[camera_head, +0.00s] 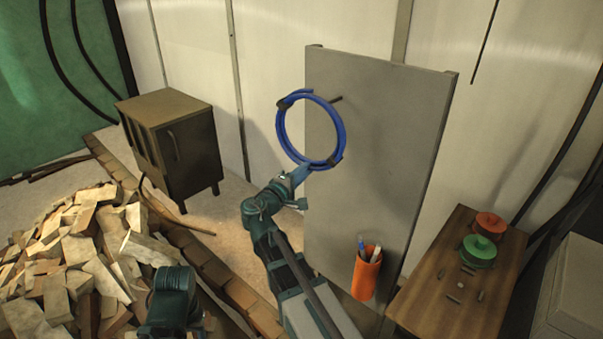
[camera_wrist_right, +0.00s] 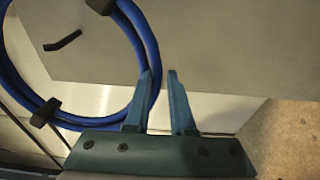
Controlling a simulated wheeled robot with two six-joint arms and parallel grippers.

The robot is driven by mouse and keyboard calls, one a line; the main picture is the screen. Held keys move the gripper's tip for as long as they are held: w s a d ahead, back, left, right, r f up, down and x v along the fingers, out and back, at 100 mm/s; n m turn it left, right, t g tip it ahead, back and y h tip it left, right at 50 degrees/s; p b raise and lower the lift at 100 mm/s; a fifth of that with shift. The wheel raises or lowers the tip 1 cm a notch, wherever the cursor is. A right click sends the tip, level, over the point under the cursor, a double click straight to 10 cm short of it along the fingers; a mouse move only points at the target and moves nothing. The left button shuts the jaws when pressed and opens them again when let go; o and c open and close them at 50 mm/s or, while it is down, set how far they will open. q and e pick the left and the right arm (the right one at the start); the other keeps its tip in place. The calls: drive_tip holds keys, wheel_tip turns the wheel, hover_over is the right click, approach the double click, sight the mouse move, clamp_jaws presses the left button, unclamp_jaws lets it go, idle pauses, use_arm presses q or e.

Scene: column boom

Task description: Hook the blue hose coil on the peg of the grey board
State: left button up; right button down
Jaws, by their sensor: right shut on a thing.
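The blue hose coil (camera_head: 338,124) is a ring with dark bands, held up in front of the grey board (camera_head: 390,140). My right gripper (camera_head: 302,172) is shut on the lower part of the coil; its fingers show beside the hose in the right wrist view (camera_wrist_right: 161,80). The dark peg (camera_head: 335,99) juts from the upper part of the board, near the coil's upper right. In the right wrist view the peg (camera_wrist_right: 63,42) appears inside the ring of the coil (camera_wrist_right: 150,50). I cannot tell whether it passes through. My left gripper is not in view.
An orange cup (camera_head: 367,275) with pens is on the board's lower part. A wooden table (camera_head: 440,300) with red (camera_head: 490,222) and green (camera_head: 479,248) round items stands at right. A dark cabinet (camera_head: 185,145) and a wood pile (camera_head: 75,260) are at left.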

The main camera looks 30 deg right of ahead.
drive_tip(key=w+d+f+b, duration=0.3)
drive_tip(key=d, duration=0.5)
drive_tip(key=shift+w+d+f, duration=0.2)
drive_tip(key=shift+w+d, duration=0.05)
idle(1.2)
drive_tip(key=shift+b, duration=0.3)
idle(0.5)
drive_tip(key=c, duration=0.7)
unclamp_jaws()
drive_tip(key=shift+f, duration=0.1)
drive_tip(key=v, duration=1.4)
